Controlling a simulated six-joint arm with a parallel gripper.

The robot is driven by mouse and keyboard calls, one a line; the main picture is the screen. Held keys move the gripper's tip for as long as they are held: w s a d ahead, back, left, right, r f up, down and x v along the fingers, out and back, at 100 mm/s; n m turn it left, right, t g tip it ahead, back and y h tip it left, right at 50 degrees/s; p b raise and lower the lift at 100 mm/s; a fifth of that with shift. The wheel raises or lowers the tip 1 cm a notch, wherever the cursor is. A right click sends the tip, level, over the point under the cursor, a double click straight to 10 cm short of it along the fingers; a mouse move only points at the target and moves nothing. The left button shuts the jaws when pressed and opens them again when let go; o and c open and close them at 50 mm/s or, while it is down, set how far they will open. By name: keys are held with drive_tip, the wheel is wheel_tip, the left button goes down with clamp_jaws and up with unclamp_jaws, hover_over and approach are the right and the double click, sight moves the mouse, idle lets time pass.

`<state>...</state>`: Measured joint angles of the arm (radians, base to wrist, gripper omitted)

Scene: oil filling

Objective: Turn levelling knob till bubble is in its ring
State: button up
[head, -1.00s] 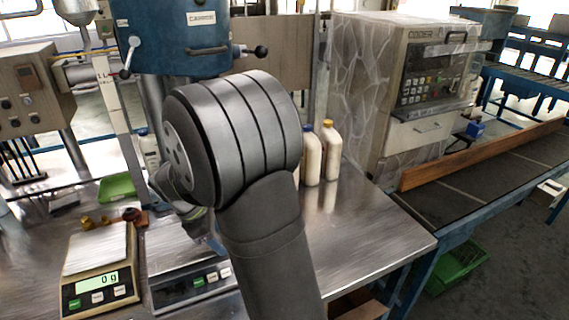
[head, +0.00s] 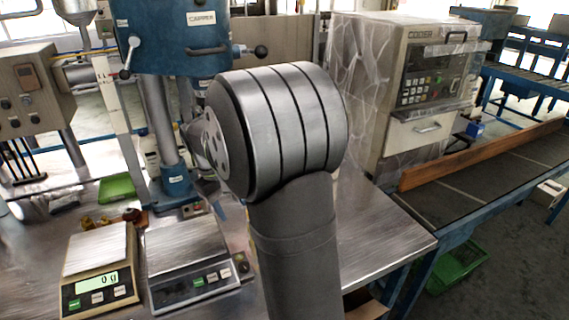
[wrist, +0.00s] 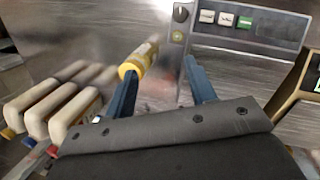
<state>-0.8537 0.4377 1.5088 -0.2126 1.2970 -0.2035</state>
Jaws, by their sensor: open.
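The right bench scale (head: 190,262) has a small panel at its right front corner, partly beside my arm. In the wrist view this panel carries a dark round levelling knob (wrist: 181,14) and a small yellowish round bubble level (wrist: 178,36). I cannot make out where the bubble sits in its ring. My gripper (wrist: 160,66) is open and empty, its two blue fingers apart, short of the panel with the knob beyond the fingertips. In the head view my arm hides the gripper.
A yellow tube-like object (wrist: 138,61) lies by the left finger, apparently close. The left scale (head: 97,285) is beside the right one; a blue drill-like machine (head: 175,40) stands behind.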

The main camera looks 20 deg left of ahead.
drive_tip(key=w+d+r+m+y, duration=0.1)
drive_tip(key=w+d+r+m, duration=0.2)
drive_tip(key=m, duration=0.8)
drive_tip(key=w+d+r+m+y, duration=0.2)
drive_tip(key=w+d+m, duration=0.4)
drive_tip(key=w+m, duration=0.4)
drive_tip(key=shift+w+d+r+m+y, duration=0.2)
drive_tip(key=shift+d+r+m+y, duration=0.15)
drive_tip(key=shift+r, duration=0.35)
drive_tip(key=shift+s+a, duration=0.1)
drive_tip(key=shift+s, duration=0.05)
drive_tip(key=shift+c, duration=1.4)
drive_tip(key=s+a+f+n+g+h, duration=0.1)
drive_tip(key=s+a+f+n, duration=0.2)
drive_tip(key=s, duration=0.5)
drive_tip(key=s+a+f+n, duration=0.25)
drive_tip(key=s+f, duration=0.25)
drive_tip(key=s, duration=0.3)
drive_tip(key=shift+m, duration=0.5)
drive_tip(key=f, duration=1.6)
drive_tip(key=shift+s+a+f, duration=0.15)
drive_tip(key=shift+a+f, duration=0.15)
drive_tip(key=shift+f, duration=0.05)
drive_tip(key=shift+c, duration=0.2)
